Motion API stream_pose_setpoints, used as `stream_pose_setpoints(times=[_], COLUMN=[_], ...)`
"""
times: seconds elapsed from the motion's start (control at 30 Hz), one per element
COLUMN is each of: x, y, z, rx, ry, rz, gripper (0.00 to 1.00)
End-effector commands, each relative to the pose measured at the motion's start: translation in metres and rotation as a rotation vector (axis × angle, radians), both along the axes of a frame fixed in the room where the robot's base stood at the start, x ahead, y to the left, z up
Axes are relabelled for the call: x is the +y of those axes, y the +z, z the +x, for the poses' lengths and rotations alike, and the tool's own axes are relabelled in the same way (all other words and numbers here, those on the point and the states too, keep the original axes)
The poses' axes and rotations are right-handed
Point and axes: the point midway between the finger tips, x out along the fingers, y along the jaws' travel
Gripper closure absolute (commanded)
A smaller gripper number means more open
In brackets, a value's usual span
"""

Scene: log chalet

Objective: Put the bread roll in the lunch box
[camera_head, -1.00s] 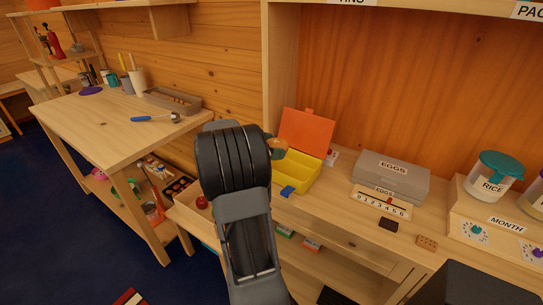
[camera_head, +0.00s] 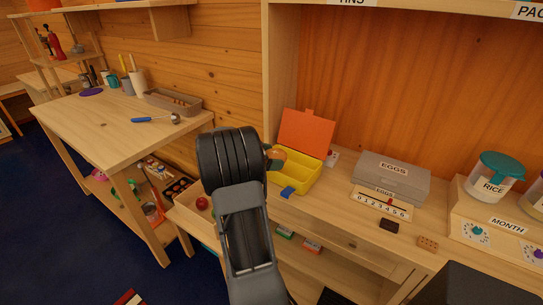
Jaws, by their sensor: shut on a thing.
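The lunch box (camera_head: 307,183) is yellow with inner dividers and stands on the wooden counter. Its orange lid (camera_head: 305,131) is raised at the back and a blue latch (camera_head: 288,191) is at the front. My gripper (camera_head: 269,153) is mostly hidden behind my dark arm; only a small teal-grey part shows. It is shut on the bread roll (camera_head: 277,156), a small brown rounded thing, partly covered. In the picture the roll overlaps the box's back left corner. I cannot tell whether it is above the box or inside its rim.
A grey egg box (camera_head: 393,177) and a number strip (camera_head: 382,203) stand right of the lunch box. A rice jar (camera_head: 490,178) is farther right. An open drawer with a red ball (camera_head: 202,203) is below left. Counter in front of the box is mostly clear.

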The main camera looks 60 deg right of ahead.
Motion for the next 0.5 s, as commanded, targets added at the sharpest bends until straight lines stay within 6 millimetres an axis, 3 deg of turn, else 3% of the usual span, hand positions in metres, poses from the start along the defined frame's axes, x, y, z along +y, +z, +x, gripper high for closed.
stream_pose_setpoints(times=[0.37,0.4,0.5], x=[0.0003,0.0003,0.0005], y=[-0.0091,-0.0097,-0.0107], z=[-0.0002,-0.0002,-0.0005], rx=[0.000,0.000,0.000], ry=[0.000,0.001,0.000], rz=[0.002,0.004,0.005], gripper=[0.31,0.04,0.00])
